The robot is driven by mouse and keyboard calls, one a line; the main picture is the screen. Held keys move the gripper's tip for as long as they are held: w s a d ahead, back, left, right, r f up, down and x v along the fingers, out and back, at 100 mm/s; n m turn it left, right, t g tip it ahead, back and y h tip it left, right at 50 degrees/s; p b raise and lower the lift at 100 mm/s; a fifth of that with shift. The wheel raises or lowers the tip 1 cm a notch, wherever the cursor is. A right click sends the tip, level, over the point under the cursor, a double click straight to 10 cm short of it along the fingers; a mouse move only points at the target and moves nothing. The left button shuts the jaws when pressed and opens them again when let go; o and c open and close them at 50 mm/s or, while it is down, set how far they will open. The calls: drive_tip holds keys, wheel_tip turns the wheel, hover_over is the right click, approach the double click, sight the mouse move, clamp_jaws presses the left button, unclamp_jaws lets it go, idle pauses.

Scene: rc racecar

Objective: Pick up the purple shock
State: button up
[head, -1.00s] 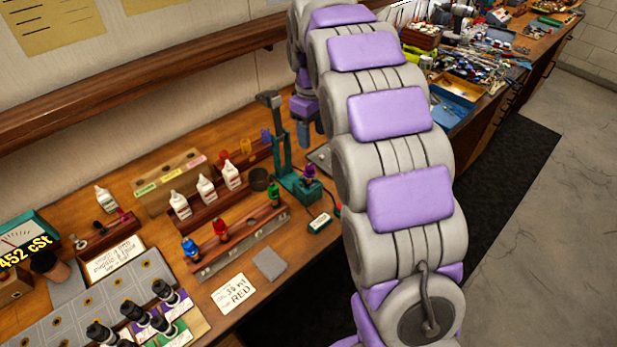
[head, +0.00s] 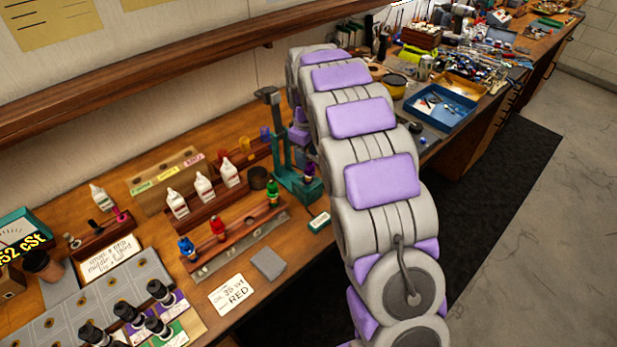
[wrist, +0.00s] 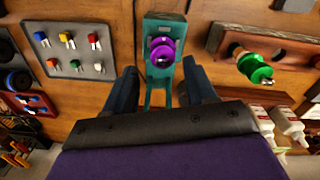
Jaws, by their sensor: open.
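The purple shock (wrist: 162,52) stands on the base of a teal stand (wrist: 159,86) in the wrist view. In the head view the purple shock (head: 309,171) shows at the right end of the teal stand (head: 291,184), close to my arm. My gripper (wrist: 160,70) is open and empty, with one dark blue finger on each side of the teal stand in the picture. The shock appears between and just beyond the fingertips, and I see no contact. In the head view my arm hides most of the gripper.
Red (head: 218,228) and blue (head: 187,248) shocks stand in the head view's rack. White bottles (head: 203,186) are behind it. A shelf (head: 150,75) runs above the bench.

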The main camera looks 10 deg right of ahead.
sight(308, 171)
drive_tip(key=shift+s+f+b, duration=0.15)
drive_tip(key=shift+f+b, duration=0.3)
drive_tip(key=shift+f, duration=1.15)
drive_tip(key=shift+s+f+b, duration=0.1)
drive_tip(key=shift+f+b, duration=0.35)
drive_tip(key=shift+f, duration=1.15)
drive_tip(key=shift+r, duration=0.1)
drive_tip(key=shift+c, duration=0.4)
clamp_jaws()
wheel_tip(308, 171, up, 10)
drive_tip(key=shift+f+p, duration=0.1)
drive_tip(key=shift+p, duration=1.15)
wheel_tip(308, 171, up, 8)
drive_tip(key=p, duration=0.4)
